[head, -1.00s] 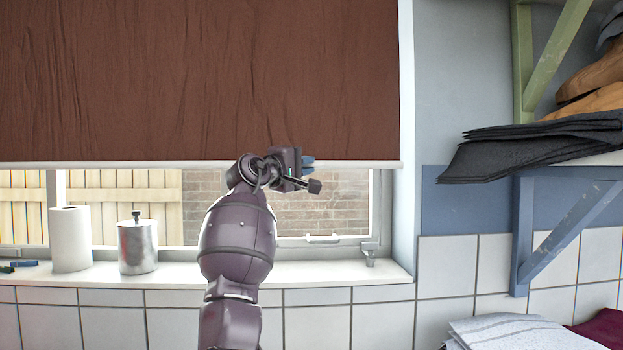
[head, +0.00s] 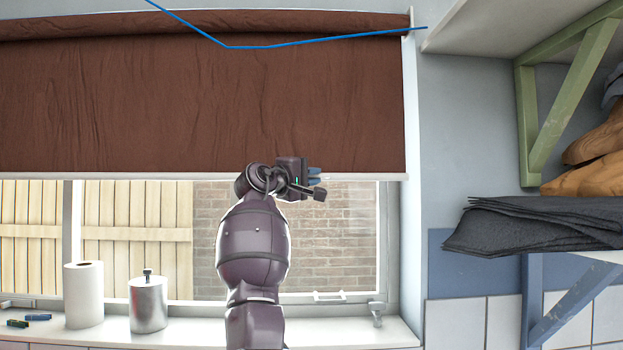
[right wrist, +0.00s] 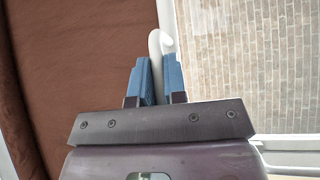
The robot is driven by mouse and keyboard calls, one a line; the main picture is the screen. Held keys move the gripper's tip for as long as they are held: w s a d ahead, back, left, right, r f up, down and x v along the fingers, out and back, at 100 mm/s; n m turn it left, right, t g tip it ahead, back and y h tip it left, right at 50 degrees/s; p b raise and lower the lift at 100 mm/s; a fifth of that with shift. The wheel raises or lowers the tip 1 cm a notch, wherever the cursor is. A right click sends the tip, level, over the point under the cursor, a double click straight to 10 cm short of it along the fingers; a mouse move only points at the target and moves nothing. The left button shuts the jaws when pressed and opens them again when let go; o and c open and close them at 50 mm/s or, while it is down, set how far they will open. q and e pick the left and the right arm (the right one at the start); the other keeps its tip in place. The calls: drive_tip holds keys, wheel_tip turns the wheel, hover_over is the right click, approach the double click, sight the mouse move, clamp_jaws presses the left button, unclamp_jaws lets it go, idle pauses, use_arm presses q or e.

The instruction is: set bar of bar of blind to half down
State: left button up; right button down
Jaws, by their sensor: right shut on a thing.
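The brown roller blind (head: 150,110) hangs over the upper part of the window, with its roll along the top. The pale bar of the blind (head: 120,176) runs along the blind's lower edge, roughly halfway down the window. My right gripper (head: 314,180) is at the bar, right of its middle. In the right wrist view, the blue fingers of my right gripper (right wrist: 157,80) are shut on the white bar (right wrist: 155,45), with brown fabric on the left and brick beyond the glass on the right. My left gripper is not in view.
A paper roll (head: 84,295) and a metal canister (head: 148,303) stand on the window sill (head: 220,330). A shelf with folded dark cloth (head: 535,225) is at the right. A blue line (head: 300,43) crosses the top.

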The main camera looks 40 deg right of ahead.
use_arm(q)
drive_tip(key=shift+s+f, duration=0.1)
use_arm(e)
drive_tip(key=c, duration=1.2)
unclamp_jaws()
drive_tip(key=shift+o, duration=0.2)
use_arm(q)
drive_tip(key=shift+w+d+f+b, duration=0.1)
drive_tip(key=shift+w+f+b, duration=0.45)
drive_tip(key=shift+b, duration=0.65)
use_arm(e)
drive_tip(key=a+f, duration=0.1)
drive_tip(key=a, duration=0.9)
drive_tip(key=shift+s+a+f, duration=0.2)
drive_tip(key=shift+s+a, duration=0.15)
drive_tip(key=shift+s, duration=0.1)
